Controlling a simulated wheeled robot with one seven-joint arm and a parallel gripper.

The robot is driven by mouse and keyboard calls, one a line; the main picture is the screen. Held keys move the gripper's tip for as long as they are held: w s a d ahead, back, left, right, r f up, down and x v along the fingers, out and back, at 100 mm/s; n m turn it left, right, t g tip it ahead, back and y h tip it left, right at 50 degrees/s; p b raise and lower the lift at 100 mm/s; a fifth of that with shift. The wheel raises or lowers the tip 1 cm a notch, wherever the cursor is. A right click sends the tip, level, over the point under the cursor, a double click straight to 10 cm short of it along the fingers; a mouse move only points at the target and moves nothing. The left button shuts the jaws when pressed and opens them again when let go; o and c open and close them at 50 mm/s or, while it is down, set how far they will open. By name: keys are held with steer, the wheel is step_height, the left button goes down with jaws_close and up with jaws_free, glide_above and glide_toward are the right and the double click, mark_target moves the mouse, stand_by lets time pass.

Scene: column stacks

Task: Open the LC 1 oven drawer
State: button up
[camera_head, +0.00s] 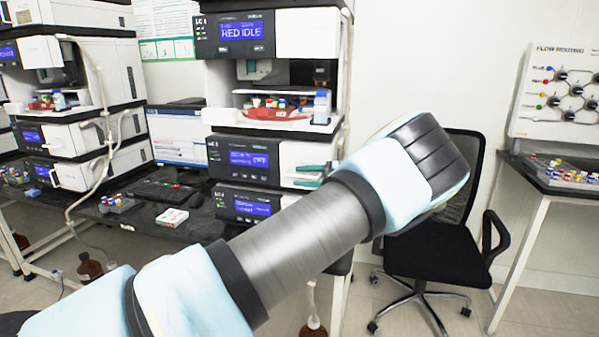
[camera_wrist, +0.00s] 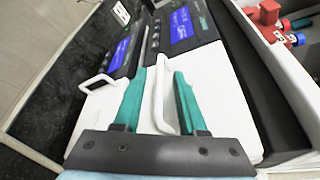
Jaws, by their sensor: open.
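The LC 1 stack (camera_head: 275,120) stands left of centre in the head view. Its two lower modules have dark panels with blue screens; the upper screen (camera_head: 248,158) and lower screen (camera_head: 252,208) both show. I cannot read which one is the oven. In the wrist view, a white loop handle (camera_wrist: 156,98) stands on the white front of the upper module (camera_wrist: 222,85). My gripper (camera_wrist: 160,74) is open, its green fingers on either side of the handle bar, without closing on it. In the head view the fingers (camera_head: 310,175) show beside that module's front, and my arm hides part of the lower module.
The lower module's handle (camera_wrist: 97,83) is close on the left in the wrist view. Above, an open tray holds bottles and a red tray (camera_head: 265,114). A keyboard (camera_head: 160,190) lies on the black bench. A black office chair (camera_head: 440,240) stands at the right.

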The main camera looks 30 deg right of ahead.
steer(key=shift+w+a+f, duration=0.15)
steer(key=shift+w+a, duration=0.2)
steer(key=shift+w, duration=0.2)
jaws_close()
stand_by(1.1)
